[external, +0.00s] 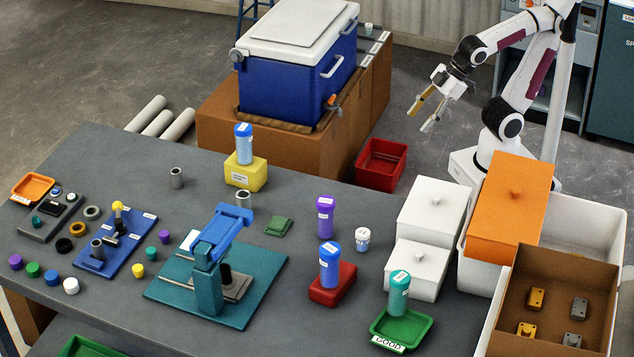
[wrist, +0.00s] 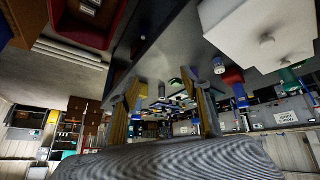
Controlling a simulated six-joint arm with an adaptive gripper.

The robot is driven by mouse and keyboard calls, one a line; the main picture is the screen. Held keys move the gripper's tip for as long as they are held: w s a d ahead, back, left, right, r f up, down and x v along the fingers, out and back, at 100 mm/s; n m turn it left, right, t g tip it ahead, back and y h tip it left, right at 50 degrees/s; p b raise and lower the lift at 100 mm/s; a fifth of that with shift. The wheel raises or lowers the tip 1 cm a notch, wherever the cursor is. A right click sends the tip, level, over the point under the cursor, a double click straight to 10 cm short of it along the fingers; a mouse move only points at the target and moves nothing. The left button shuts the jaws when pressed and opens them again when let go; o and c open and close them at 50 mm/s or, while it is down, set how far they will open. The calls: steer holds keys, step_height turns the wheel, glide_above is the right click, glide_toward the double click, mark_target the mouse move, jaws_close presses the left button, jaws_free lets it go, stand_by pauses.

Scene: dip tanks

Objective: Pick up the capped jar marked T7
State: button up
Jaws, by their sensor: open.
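Several capped jars stand on the grey table, and their labels are too small to read, so I cannot tell which is T7. A light-blue jar (external: 244,149) with a blue cap is on a yellow block. A purple jar (external: 325,221) stands directly on the table. A blue jar (external: 330,270) with a blue cap is on a red block. A teal jar (external: 398,297) stands in a green tray marked GOOD. My gripper (external: 420,121) is open and empty, raised beyond the table's far edge, away from all the jars. Its two fingers also frame the wrist view (wrist: 165,105).
A teal press with a blue arm (external: 215,265) stands mid-table. White lidded boxes (external: 428,215), an orange-lidded bin (external: 510,200) and a brown box (external: 590,270) crowd the right. A blue cooler (external: 290,75) and a red bin (external: 381,163) are behind. Small caps lie at left.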

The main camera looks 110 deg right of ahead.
mark_target(367, 229)
steer(key=w+a+f+n+t+y, duration=0.1)
steer(key=w+f+n+t, duration=0.15)
steer(key=w, duration=0.85)
steer(key=w+f+n+t+y, duration=0.1)
steer(key=w+f+n, duration=0.15)
steer(key=w, duration=0.85)
steer(key=a+f+n+y, duration=0.1)
steer(key=a+f+y, duration=0.2)
steer(key=a+f, duration=0.1)
steer(key=w+a+f+n+g+y, duration=0.1)
steer(key=a+f+y, duration=0.2)
steer(key=a+f, duration=0.1)
steer(key=w+a+f+n+y, duration=0.1)
steer(key=a+f+n+y, duration=0.1)
steer(key=a+f, duration=0.2)
steer(key=shift+w+a+f+y, duration=0.1)
steer(key=shift+a+y, duration=0.3)
steer(key=shift+a, duration=0.3)
steer(key=shift+s+a+f+y, duration=0.2)
steer(key=shift+s+a+y, duration=0.05)
steer(key=shift+a+y, duration=0.1)
steer(key=shift+w, duration=0.1)
steer(key=shift+x, duration=1.25)
steer(key=shift+f+g, duration=0.1)
steer(key=shift+g, duration=0.15)
